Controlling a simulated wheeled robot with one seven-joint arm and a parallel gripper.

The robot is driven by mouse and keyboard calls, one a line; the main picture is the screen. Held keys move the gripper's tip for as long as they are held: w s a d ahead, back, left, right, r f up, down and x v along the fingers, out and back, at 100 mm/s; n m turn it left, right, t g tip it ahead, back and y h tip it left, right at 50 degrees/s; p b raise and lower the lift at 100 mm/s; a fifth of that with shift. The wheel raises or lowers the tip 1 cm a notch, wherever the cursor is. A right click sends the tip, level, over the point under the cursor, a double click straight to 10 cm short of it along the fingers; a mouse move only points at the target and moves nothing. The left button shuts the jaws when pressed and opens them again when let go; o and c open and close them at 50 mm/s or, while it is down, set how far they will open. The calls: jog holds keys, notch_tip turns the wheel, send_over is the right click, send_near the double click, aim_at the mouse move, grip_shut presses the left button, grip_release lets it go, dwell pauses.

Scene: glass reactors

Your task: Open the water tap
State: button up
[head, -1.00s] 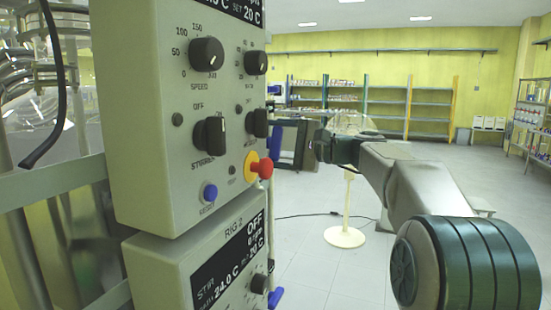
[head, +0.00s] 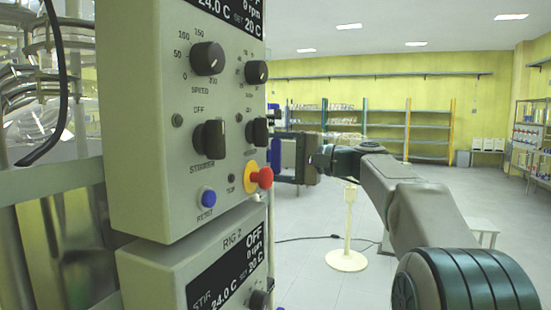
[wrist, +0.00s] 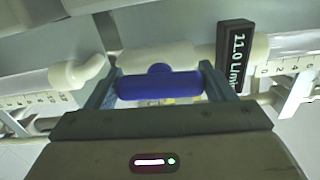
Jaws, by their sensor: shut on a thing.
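The water tap has a blue handle (wrist: 158,85) on a white pipe (wrist: 155,57). In the wrist view the handle lies crosswise between the two fingers of my gripper (wrist: 160,82), which is shut on it. A black readout (wrist: 235,58) beside the right finger reads about 11.0 L/min. In the head view my gripper (head: 297,158) is beyond the right edge of the control panel, with a blue piece at its far side. The panel hides part of the tap there.
The grey control panel (head: 150,120) with black knobs and a red stop button (head: 262,178) stands close at left. A second unit (head: 200,270), marked RIG 2, is below it. A cream stand (head: 347,230) is on the floor. Shelves (head: 405,130) line the far wall.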

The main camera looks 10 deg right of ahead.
jog(key=o, duration=1)
jog(key=v, duration=1.4)
jog(key=shift+a, duration=0.1)
